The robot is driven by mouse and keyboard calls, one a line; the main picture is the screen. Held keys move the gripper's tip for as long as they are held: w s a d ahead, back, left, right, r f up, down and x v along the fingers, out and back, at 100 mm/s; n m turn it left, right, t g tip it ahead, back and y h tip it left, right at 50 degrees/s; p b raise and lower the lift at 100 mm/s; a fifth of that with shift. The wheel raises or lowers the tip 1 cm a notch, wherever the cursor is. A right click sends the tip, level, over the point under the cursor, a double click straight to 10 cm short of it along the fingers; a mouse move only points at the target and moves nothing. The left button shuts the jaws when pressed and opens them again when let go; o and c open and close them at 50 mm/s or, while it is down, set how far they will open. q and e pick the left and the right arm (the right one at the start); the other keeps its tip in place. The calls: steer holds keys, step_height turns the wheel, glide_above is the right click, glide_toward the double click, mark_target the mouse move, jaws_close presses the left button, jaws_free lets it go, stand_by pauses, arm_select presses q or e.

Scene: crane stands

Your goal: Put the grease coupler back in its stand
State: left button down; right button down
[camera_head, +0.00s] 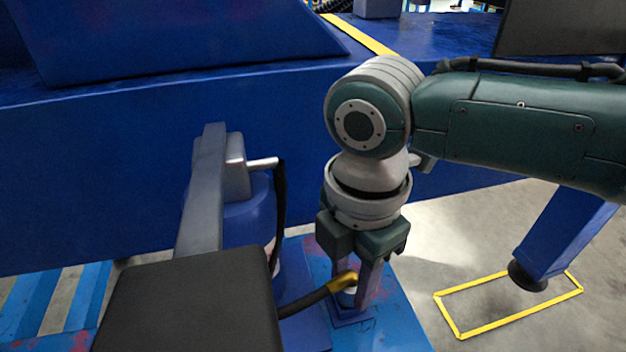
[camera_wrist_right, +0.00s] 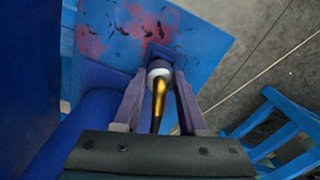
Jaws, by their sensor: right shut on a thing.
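The grease coupler (camera_head: 342,281) is a gold-coloured fitting on the end of a black hose (camera_head: 302,301). My right gripper (camera_head: 358,293) points down and is shut on it. In the right wrist view the coupler (camera_wrist_right: 159,88) sits between the two fingers (camera_wrist_right: 158,106), with a pale round piece (camera_wrist_right: 159,70) at its far end. The stand appears to be the small dark blue bracket (camera_head: 350,318) on the blue plate, right below the fingertips. I cannot tell whether the coupler is seated in it or just above it. My left gripper is not in view.
A blue drum (camera_head: 248,222) with a grey pump head (camera_head: 236,170) stands left of the gripper. A dark flat panel (camera_head: 190,305) fills the lower left. The paint-worn blue plate (camera_head: 395,325) ends at open floor on the right, near a yellow floor outline (camera_head: 510,318).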

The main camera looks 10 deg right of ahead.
mark_target(353, 272)
steer(key=shift+c, duration=1.9)
jaws_free()
steer(key=shift+f, duration=0.1)
step_height(353, 272, up, 5)
steer(key=p, duration=0.5)
